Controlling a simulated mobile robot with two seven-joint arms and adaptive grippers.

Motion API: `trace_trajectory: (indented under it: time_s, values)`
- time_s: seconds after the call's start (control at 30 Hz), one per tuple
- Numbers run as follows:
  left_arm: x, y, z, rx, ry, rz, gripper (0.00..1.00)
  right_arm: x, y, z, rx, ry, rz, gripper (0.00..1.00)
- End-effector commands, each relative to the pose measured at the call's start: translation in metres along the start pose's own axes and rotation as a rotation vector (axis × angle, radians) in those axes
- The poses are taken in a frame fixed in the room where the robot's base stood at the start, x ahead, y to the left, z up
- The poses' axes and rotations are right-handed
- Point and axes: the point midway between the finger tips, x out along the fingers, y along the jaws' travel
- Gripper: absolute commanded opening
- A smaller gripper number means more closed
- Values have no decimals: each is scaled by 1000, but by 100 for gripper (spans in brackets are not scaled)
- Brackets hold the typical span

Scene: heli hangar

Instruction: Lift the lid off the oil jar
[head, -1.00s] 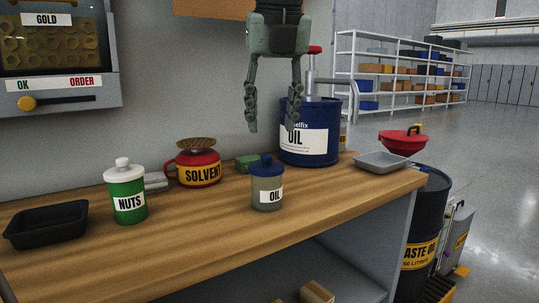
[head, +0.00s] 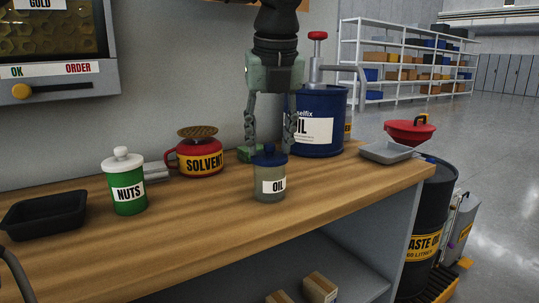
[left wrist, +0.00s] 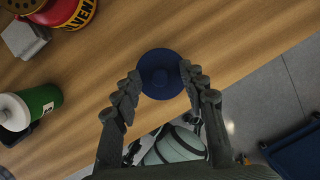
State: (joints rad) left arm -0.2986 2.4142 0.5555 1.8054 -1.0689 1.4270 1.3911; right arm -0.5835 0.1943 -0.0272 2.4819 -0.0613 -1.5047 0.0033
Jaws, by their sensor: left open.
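The oil jar (head: 269,187) is a small clear-grey jar with an OIL label, upright on the wooden workbench. Its blue lid (head: 269,157) with a knob sits on top; the lid also shows from above in the left wrist view (left wrist: 161,73). My left gripper (head: 270,153) points straight down over the jar, open, with one finger on each side of the lid. In the left wrist view the fingertips (left wrist: 159,76) flank the lid. I cannot tell whether they touch it. My right gripper is not in view.
A green NUTS jar (head: 128,190), a red SOLVENT can (head: 200,160) and a black tray (head: 44,216) stand to the left on the workbench (head: 205,215). A large blue oil drum (head: 320,125) with a pump stands close behind right. A grey tray (head: 388,151) lies at the right end.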

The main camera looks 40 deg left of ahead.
Motion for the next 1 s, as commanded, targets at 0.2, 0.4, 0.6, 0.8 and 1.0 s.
trace_trajectory:
  time_s: [0.2,0.4,0.6,0.8,1.0]
  values:
    - [0,0,0,0,0,0,29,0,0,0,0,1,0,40]
    - [0,0,0,0,0,0,6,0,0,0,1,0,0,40]
    - [-1,0,0,0,0,0,6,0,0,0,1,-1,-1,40]
    - [-6,0,2,0,-2,0,6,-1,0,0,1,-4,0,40]
    - [-40,-1,13,-2,-4,-1,6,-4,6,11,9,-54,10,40]
